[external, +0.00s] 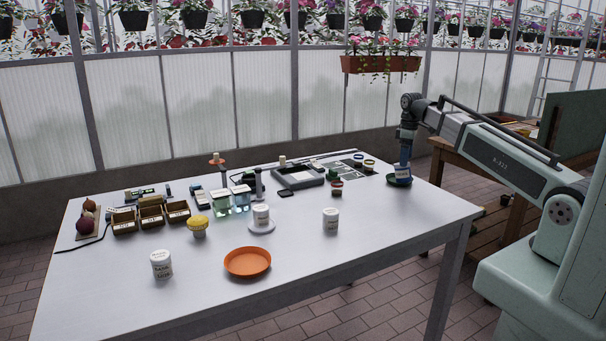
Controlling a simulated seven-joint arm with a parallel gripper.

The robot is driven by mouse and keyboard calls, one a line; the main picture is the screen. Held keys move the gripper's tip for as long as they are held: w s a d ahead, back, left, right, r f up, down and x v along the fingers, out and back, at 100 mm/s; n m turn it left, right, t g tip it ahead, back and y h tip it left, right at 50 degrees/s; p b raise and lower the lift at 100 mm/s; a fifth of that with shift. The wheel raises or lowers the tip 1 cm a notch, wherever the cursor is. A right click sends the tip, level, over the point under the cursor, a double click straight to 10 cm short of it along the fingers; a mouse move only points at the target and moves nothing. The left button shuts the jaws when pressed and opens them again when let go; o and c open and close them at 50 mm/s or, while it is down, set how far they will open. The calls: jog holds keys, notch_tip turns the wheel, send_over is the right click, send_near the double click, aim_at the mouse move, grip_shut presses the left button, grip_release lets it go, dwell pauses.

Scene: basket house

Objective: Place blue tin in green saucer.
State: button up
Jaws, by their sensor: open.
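A green saucer (393,183) lies near the far right edge of the white table. My gripper (403,167) points down right over the saucer, at its rim or just above it. A small dark blue shape (402,177), likely the blue tin, shows in the saucer under my fingers. It is too small and too covered to tell whether it rests on the saucer or touches the fingers. The finger gap is hard to make out at this size.
A grey tray (298,177) lies mid-table at the back. The front right of the table is clear.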

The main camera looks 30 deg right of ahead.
jog(key=shift+r, duration=2.9)
jog(key=shift+a, duration=0.1)
